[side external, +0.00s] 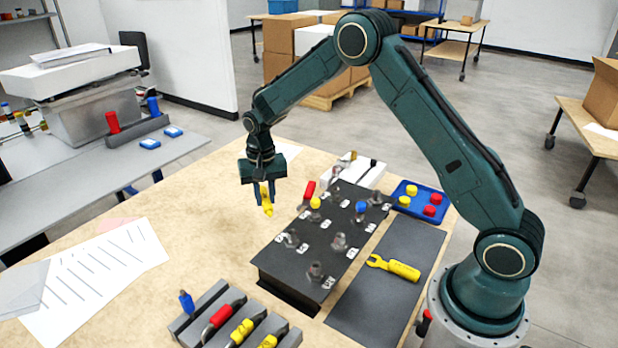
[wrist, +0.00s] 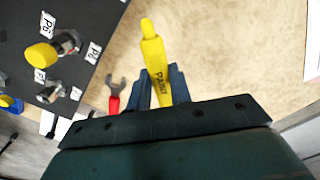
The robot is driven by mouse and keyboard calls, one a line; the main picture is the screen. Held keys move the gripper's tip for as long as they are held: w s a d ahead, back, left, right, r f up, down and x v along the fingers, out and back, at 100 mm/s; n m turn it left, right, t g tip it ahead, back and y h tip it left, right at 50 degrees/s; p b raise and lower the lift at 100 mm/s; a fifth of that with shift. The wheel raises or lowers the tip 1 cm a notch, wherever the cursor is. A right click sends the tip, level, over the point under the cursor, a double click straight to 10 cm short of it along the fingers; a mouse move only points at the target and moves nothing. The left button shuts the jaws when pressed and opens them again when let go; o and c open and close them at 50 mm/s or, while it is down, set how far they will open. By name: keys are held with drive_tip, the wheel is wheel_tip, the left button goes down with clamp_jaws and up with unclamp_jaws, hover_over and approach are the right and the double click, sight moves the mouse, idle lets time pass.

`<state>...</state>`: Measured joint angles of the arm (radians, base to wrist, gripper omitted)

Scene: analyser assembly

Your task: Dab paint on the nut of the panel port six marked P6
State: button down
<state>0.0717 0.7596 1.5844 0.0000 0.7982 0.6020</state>
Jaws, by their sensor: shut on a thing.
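My gripper (side external: 264,192) is shut on a yellow paint marker (side external: 267,208), held tip down above the bare table, left of the black panel (side external: 275,262). In the wrist view the marker (wrist: 153,55), lettered PAINT, sits between the blue fingers (wrist: 160,82), apart from the panel. The panel carries several metal ports with white tags. In the wrist view a yellow-capped port (wrist: 42,54) and a bare port (wrist: 50,93) show. A tag (wrist: 47,24) there may read P6, but the print is too small to be sure.
A red-handled wrench (wrist: 115,88) lies by the panel's far end. A yellow wrench (side external: 395,268) lies on the dark mat (side external: 365,300). A blue tray (side external: 421,190) holds caps. A tool rack (side external: 190,325) stands in front.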

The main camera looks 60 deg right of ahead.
drive_tip(key=shift+s+d+r+n, duration=0.1)
drive_tip(key=shift+d+r+n, duration=0.35)
drive_tip(key=shift+d+n, duration=0.65)
drive_tip(key=shift+d+r+n, duration=0.45)
drive_tip(key=shift+d+n, duration=0.2)
drive_tip(key=shift+n, duration=0.85)
drive_tip(key=shift+s+d+r+n, duration=0.1)
drive_tip(key=shift+d+r+n, duration=0.35)
drive_tip(key=shift+d+n, duration=0.65)
drive_tip(key=shift+a, duration=0.2)
drive_tip(key=shift+f, duration=0.15)
drive_tip(key=shift+s+f, duration=0.5)
drive_tip(key=shift+f, duration=0.25)
drive_tip(key=shift+s+f, duration=0.45)
drive_tip(key=shift+f, duration=0.3)
drive_tip(key=shift+s+f, duration=0.5)
drive_tip(key=shift+f, duration=0.25)
drive_tip(key=shift+s, duration=0.5)
drive_tip(key=shift+w+r, duration=0.1)
drive_tip(key=shift+w, duration=2.4)
